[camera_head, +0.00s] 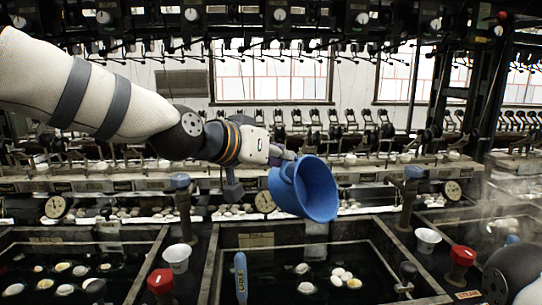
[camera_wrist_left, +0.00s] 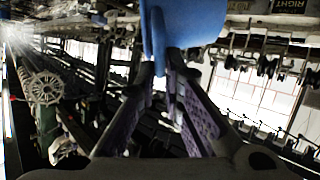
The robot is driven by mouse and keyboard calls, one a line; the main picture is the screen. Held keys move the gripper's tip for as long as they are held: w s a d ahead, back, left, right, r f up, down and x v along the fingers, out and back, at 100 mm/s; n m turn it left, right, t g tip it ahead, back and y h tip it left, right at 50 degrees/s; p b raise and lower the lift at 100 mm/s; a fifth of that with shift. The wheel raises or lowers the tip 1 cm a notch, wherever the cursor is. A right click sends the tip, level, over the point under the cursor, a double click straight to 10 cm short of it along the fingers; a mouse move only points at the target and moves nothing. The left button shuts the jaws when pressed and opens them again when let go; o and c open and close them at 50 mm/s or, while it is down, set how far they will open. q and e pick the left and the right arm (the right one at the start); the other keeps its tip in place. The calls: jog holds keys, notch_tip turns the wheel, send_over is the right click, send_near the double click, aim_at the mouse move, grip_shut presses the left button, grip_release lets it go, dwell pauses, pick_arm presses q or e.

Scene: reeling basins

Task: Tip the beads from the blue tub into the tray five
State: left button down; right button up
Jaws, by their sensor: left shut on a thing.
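The blue tub (camera_head: 304,188) is held up in the air above the middle basin, tilted on its side with its mouth facing right and toward me. My left gripper (camera_head: 284,158) is shut on the tub's rear left side. In the left wrist view the tub (camera_wrist_left: 190,22) shows at the top between the purple-padded fingers (camera_wrist_left: 168,62). I see into part of the tub's mouth, but no beads can be made out inside. I cannot tell which thing is tray five. My right gripper is not in view.
The dark middle basin (camera_head: 262,232) holds several white round pieces (camera_head: 340,276). A blue-handled ladle (camera_head: 240,275) stands at its front left. White cups (camera_head: 177,257) and red-topped posts (camera_head: 160,282) stand on the dividers. Reeling machinery fills the back, and steam hangs at right.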

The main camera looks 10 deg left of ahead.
pick_arm(q)
jog(key=w+a+f+n, duration=0.1)
jog(key=w+a+f+n+h+b, duration=0.1)
jog(key=a, duration=0.1)
jog(key=w+a+f+n, duration=0.1)
jog(key=shift+a+f+g+b, duration=0.2)
jog(key=shift+f+g+b, duration=0.1)
jog(key=shift+f+g, duration=0.1)
jog(key=w+a+f+n+h+b, duration=0.3)
jog(key=a+f+n+h+b, duration=0.1)
jog(key=n+b, duration=0.4)
jog(key=shift+w+a+f+n+h, duration=0.25)
jog(key=shift+a+h, duration=0.25)
jog(key=shift+a, duration=0.75)
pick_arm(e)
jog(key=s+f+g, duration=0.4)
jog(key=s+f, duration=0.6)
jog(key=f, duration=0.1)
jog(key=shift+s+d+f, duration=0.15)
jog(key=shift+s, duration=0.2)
